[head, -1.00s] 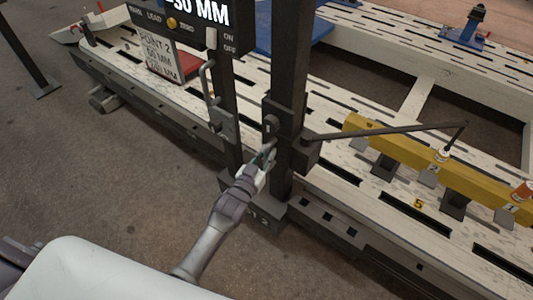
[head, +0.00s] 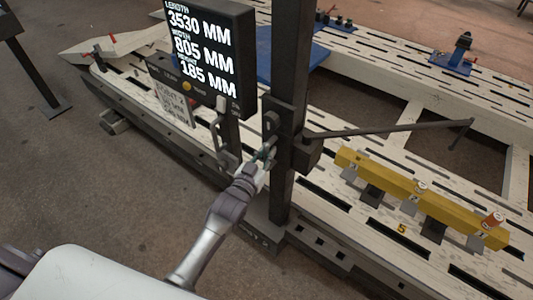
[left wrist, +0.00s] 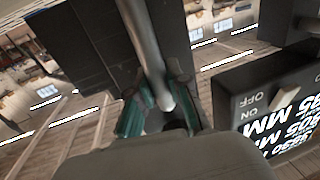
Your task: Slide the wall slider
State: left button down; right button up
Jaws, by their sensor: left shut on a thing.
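The wall slider (head: 283,118) is a dark block around a dark upright post (head: 291,55). A thin measuring arm (head: 390,130) reaches right from it, with a downturned tip above and behind the yellow beam (head: 420,197). My left gripper (head: 264,155) is at the slider's front, shut on its handle. The left wrist view shows the teal fingertips (left wrist: 160,103) on either side of the grey bar handle (left wrist: 146,50). The fingers partly hide the grip. My right gripper is not in view.
A display panel (head: 207,50) on its own post stands left of the slider, reading 3530, 805 and 185 MM. A slotted white bench (head: 330,178) lies behind the post. Small targets sit on the yellow beam. Bare floor is open at the left.

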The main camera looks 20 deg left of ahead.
pick_arm(q)
jog(key=shift+r, duration=0.2)
jog(key=c, duration=1.2)
grip_release()
jog(key=shift+o, duration=0.5)
jog(key=shift+f, duration=0.1)
jog(key=s+a, duration=0.2)
jog(key=s, duration=1)
